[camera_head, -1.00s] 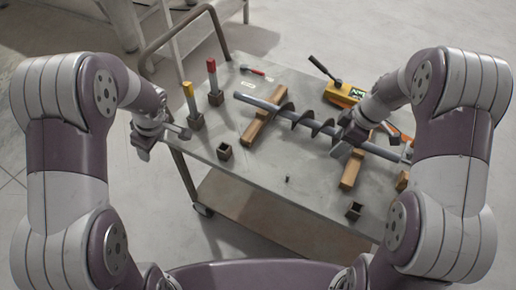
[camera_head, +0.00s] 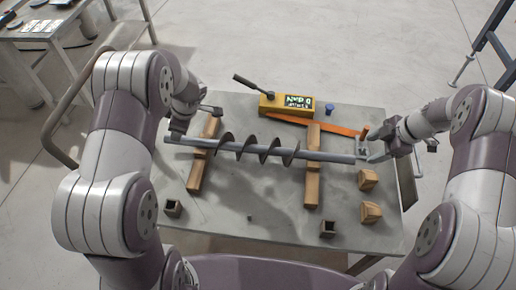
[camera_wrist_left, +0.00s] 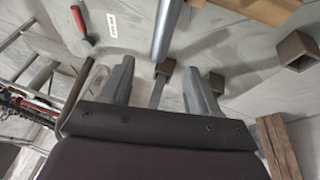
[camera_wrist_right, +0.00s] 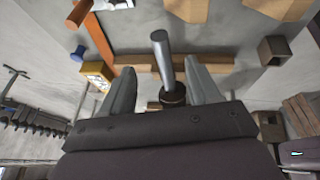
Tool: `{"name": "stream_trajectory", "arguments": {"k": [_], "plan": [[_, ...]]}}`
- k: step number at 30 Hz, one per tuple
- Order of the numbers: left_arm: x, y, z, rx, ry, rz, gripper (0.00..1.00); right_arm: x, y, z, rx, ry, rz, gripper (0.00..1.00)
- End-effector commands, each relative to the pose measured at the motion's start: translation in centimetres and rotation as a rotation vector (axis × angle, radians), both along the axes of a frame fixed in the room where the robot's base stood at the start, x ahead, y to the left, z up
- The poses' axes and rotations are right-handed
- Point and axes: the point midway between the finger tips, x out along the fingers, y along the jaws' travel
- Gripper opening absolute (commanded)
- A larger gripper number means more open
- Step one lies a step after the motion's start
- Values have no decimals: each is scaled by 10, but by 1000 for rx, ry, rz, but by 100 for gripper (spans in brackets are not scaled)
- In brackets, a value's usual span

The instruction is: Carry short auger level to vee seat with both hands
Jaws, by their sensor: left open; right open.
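The short auger (camera_head: 262,149), a grey shaft with dark spiral flights, lies level across two wooden rests (camera_head: 203,160) (camera_head: 313,180) on the metal table. My left gripper (camera_head: 177,132) is open at the shaft's left end; the left wrist view shows the shaft (camera_wrist_left: 166,30) ahead, between the open fingers (camera_wrist_left: 160,85). My right gripper (camera_head: 370,152) is open at the right end; the right wrist view shows the shaft end (camera_wrist_right: 163,65) between its fingers (camera_wrist_right: 160,85). Two wooden blocks (camera_head: 369,180) (camera_head: 371,212) stand at the right; I cannot tell whether either is the vee seat.
A yellow box (camera_head: 287,103) with a display and black lever stands behind the auger, beside an orange strip (camera_head: 315,124) and a blue cap (camera_head: 329,109). Dark square sockets (camera_head: 172,208) (camera_head: 328,228) stand near the front. The middle front of the table (camera_head: 270,195) is mostly clear.

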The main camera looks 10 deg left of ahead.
Motion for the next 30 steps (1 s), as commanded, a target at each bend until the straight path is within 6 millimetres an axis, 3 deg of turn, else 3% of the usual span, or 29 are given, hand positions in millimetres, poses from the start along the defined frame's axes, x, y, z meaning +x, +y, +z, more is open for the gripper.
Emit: {"name": "stream_trajectory", "arguments": {"k": [9,16,21,30], "plan": [[10,23,-57,-1,5,2,61,10,24,-56,0,3,1,61],[17,37,-90,-1,3,1,61,17,38,-90,-1,1,0,61],[20,43,-101,-1,1,1,61,20,43,-101,-1,0,0,61],[20,43,-104,-1,0,1,61,20,43,-103,-1,-1,-1,61]]}}
